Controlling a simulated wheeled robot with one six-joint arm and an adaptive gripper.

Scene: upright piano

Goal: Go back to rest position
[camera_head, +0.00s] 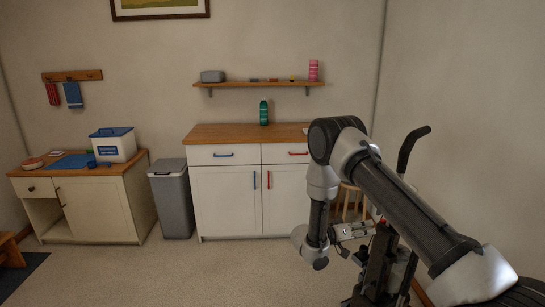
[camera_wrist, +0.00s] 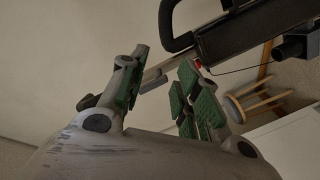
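My arm is bent at the right of the head view, with its wrist hanging low in front of the white cabinet's right side. My gripper (camera_head: 352,231) points to the right there and is small and partly mixed with the dark parts behind it. In the wrist view my gripper (camera_wrist: 164,72) shows two fingers with green pads standing apart. Nothing is held between them.
A white cabinet (camera_head: 225,195) with a wooden top carries a green bottle (camera_head: 264,112). A grey bin (camera_head: 172,202) stands left of it. A wooden stool (camera_wrist: 262,103) is beside my gripper. The floor (camera_head: 190,275) at front left is clear.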

